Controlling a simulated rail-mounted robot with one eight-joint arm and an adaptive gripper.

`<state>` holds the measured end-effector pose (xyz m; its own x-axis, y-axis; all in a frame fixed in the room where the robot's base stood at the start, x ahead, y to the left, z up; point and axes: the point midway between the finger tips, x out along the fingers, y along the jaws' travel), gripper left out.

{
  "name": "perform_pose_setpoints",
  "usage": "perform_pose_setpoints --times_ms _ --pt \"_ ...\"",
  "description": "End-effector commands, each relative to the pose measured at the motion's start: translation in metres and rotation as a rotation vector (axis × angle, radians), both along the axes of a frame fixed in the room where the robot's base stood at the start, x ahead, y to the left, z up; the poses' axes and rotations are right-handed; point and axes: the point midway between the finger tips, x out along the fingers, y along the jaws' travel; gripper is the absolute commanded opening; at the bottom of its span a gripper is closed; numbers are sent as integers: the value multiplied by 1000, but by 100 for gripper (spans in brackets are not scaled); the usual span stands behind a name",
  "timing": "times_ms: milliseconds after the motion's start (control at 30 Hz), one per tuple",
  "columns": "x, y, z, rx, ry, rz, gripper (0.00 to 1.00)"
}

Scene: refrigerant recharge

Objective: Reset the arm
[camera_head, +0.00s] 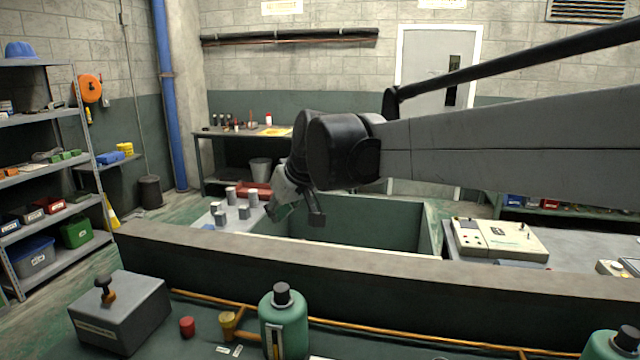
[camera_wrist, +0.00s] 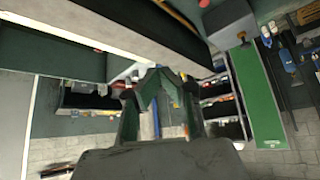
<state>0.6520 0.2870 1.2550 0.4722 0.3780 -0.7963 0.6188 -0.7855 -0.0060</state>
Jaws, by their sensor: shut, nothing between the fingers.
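My arm reaches in from the right in the head view and ends over the left part of the green-walled pit. My gripper (camera_head: 281,212) hangs at the arm's end, close to the small grey cylinders (camera_head: 231,195), and looks apart from them. In the wrist view my gripper (camera_wrist: 160,75) shows its two green-grey fingers converging at the tips. They are shut, with nothing visible between them. The far side of the gripper is hidden in the head view.
A low wall (camera_head: 380,280) runs across the front of the pit. Green bottles (camera_head: 285,325) and a grey box with a lever (camera_head: 120,310) stand before it. A beige control unit (camera_head: 498,240) sits at right. Shelves (camera_head: 45,120) stand at left.

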Motion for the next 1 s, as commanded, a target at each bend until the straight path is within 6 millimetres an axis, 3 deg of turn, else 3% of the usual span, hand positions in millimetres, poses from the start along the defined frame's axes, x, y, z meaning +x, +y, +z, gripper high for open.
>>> perform_pose_setpoints --times_ms 33,200,500,800,1000 --pt "-12 -21 -1 -3 2 -31 0" --pt "-53 -81 -8 -7 10 -139 0" --pt "-133 -173 -37 -12 20 -327 0" --pt "-219 -245 -90 -15 24 -517 0" --pt "-263 -275 -126 -15 26 -618 0"
